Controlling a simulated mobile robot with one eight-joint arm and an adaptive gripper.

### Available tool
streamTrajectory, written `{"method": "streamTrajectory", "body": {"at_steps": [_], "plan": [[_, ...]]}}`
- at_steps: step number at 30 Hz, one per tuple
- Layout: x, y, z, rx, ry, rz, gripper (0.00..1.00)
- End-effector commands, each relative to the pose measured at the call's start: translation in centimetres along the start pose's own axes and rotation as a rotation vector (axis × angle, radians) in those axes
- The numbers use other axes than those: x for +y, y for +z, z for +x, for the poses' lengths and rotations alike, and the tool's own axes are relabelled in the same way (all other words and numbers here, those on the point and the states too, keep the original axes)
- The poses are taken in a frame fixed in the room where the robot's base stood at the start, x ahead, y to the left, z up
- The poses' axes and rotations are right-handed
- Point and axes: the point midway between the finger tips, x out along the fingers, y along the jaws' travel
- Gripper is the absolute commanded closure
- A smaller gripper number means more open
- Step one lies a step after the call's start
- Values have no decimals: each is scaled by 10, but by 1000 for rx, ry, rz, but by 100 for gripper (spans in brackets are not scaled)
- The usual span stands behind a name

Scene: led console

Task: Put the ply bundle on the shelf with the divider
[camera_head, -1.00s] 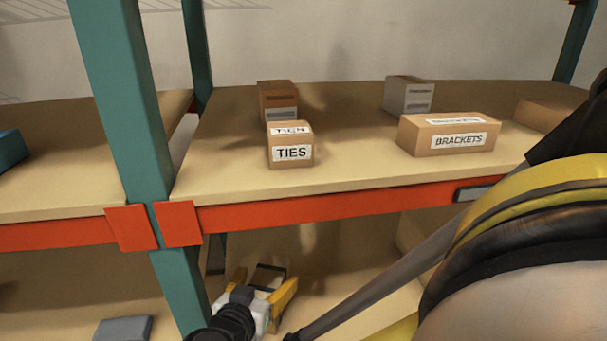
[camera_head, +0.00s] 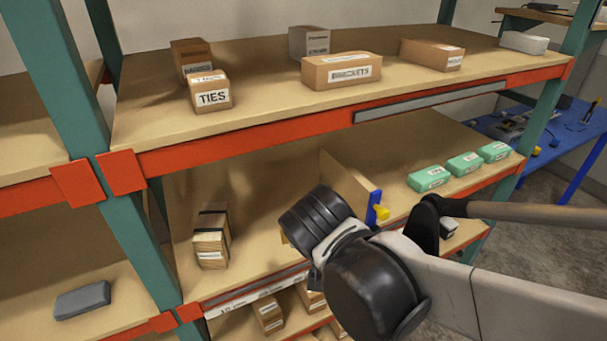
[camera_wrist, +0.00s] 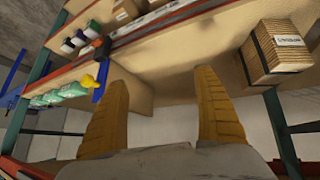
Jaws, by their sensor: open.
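The ply bundle (camera_head: 211,242), layered wood with dark straps and a white label, stands on the middle shelf (camera_head: 262,238), near its left post. The divider (camera_head: 345,178), a wooden board with a blue clamp (camera_head: 375,207) and yellow knob, stands on the same shelf to the right. The wrist view shows the bundle (camera_wrist: 272,52) at upper right and the divider (camera_wrist: 133,90) left of centre. My gripper (camera_wrist: 164,78) is open with nothing between its yellow fingers, apart from the bundle. In the head view my arm hides the fingers and part of the divider.
Several green packs (camera_head: 464,164) lie right of the divider. The upper shelf holds cartons, including a TIES box (camera_head: 210,93) and a brackets box (camera_head: 341,72). A grey block (camera_head: 82,300) lies in the left bay. Teal posts and orange beams frame the shelves.

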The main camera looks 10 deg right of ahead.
Motion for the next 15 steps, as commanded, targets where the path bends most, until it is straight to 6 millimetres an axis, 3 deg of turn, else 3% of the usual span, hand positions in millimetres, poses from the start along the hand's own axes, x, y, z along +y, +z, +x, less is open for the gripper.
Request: {"method": "streamTrajectory", "body": {"at_steps": [1,6,15], "plan": [[22,13,-9,-29,-16,11,20],[56,47,-34,-68,-102,5,20],[66,63,-49,-60,-159,-1,20]]}}
